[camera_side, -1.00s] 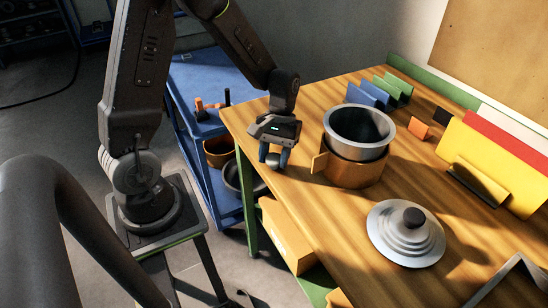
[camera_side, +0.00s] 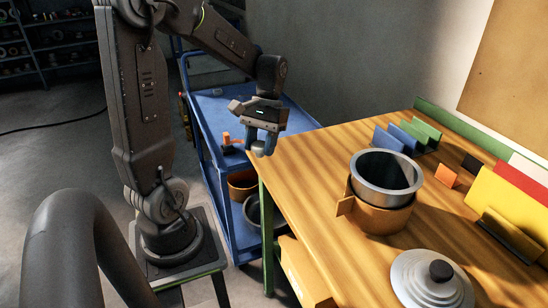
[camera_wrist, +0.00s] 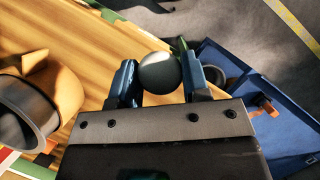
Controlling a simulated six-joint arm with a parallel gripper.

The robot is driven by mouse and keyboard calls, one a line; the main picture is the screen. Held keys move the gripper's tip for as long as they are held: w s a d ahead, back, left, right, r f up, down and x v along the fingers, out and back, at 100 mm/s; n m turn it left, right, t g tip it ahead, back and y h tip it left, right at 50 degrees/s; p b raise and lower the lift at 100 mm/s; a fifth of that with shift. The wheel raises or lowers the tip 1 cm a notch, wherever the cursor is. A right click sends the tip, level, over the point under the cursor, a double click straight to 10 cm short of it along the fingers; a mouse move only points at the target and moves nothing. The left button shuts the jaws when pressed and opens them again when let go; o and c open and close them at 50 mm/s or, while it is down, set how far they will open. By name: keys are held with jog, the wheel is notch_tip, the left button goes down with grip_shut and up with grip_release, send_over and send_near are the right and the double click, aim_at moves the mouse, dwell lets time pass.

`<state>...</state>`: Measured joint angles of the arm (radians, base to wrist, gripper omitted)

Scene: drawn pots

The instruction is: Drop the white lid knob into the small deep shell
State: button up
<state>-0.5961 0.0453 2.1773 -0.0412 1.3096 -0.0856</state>
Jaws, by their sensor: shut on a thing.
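A grey metal deep shell (camera_side: 388,172) sits open-topped inside a wider orange shell (camera_side: 383,218) with a side handle. Both also show at the left of the wrist view, the grey shell (camera_wrist: 14,118) partly cut off. The inside bottom of the grey shell is hidden from the side camera.
A stepped grey lid (camera_side: 412,283) with a dark knob lies at the front right of the table (camera_side: 300,200). Coloured panels (camera_side: 500,205) stand along the back edge. A blue cart (camera_side: 212,110) left of the table holds an orange tool and bowls below.

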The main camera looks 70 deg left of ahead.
jog(key=shift+s+a+r, duration=0.15)
jog(key=shift+a+r, duration=0.05)
jog(key=w+d+r, duration=0.1)
jog(key=w+d, duration=0.3)
jog(key=w, duration=0.2)
jog(key=w+d+r, duration=0.2)
jog(key=w+d, duration=0.2)
jog(key=w, duration=0.2)
jog(key=w+d+r, duration=0.2)
jog(key=w+d, duration=0.2)
jog(key=w, duration=0.2)
jog(key=shift+w+d+r, duration=0.15)
jog(key=shift+w, duration=0.25)
send_near(380, 191)
jog(key=w+a+f, duration=0.1)
jog(key=w+a, duration=0.1)
jog(key=w, duration=0.1)
notch_tip(380, 191, down, 6)
jog(key=shift+d, duration=0.5)
jog(key=shift+w+f, duration=0.1)
